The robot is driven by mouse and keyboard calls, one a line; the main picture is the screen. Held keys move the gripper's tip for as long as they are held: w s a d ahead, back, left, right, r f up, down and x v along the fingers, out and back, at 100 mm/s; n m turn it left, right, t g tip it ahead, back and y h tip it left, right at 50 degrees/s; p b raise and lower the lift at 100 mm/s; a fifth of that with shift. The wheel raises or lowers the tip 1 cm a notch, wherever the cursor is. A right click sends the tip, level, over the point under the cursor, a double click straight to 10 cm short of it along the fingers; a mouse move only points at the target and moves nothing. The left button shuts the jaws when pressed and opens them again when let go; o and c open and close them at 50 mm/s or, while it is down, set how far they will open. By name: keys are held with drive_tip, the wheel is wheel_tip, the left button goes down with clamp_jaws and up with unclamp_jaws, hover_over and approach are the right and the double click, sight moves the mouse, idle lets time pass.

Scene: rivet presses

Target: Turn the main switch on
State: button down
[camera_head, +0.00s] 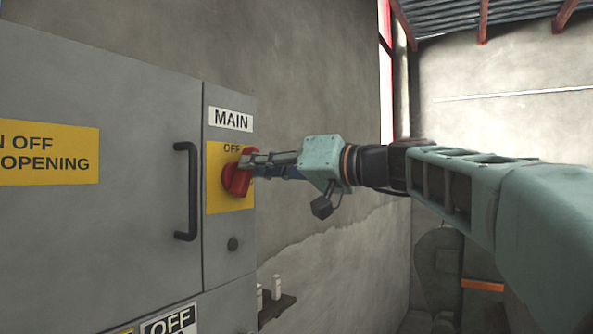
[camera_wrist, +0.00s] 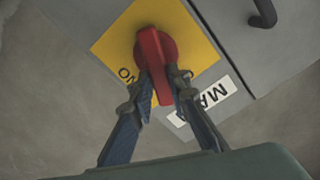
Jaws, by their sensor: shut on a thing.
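The main switch is a red rotary knob (camera_head: 236,179) on a yellow plate (camera_head: 215,190) marked OFF at the top, below a MAIN label (camera_head: 230,119). My gripper (camera_head: 247,163) reaches the knob from the right, its fingers at the knob. In the wrist view the red knob (camera_wrist: 156,60) stands on the yellow plate (camera_wrist: 195,35), and my gripper (camera_wrist: 163,80) has one finger on each side of the knob's handle, shut on it. Part of the handle is hidden by the fingers, and the plate's lettering is only partly visible.
A small shelf (camera_head: 277,308) with white objects is on the concrete wall at lower right of the cabinet.

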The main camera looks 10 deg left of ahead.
drive_tip(key=shift+w+d+f+m+p, duration=0.1)
drive_tip(key=shift+w+f+m+p, duration=0.2)
drive_tip(key=shift+m, duration=1.8)
drive_tip(key=shift+w+d+f+m+b, duration=0.1)
drive_tip(key=shift+f+m, duration=0.25)
drive_tip(key=shift+m, duration=1.75)
drive_tip(key=shift+w+d+f+m+p, duration=0.1)
drive_tip(key=shift+w+f+m+p, duration=0.2)
drive_tip(key=shift+m, duration=1.8)
drive_tip(key=shift+s+f, duration=0.1)
drive_tip(key=c, duration=1.8)
unclamp_jaws()
drive_tip(key=shift+c, duration=0.2)
drive_tip(key=v, duration=1.2)
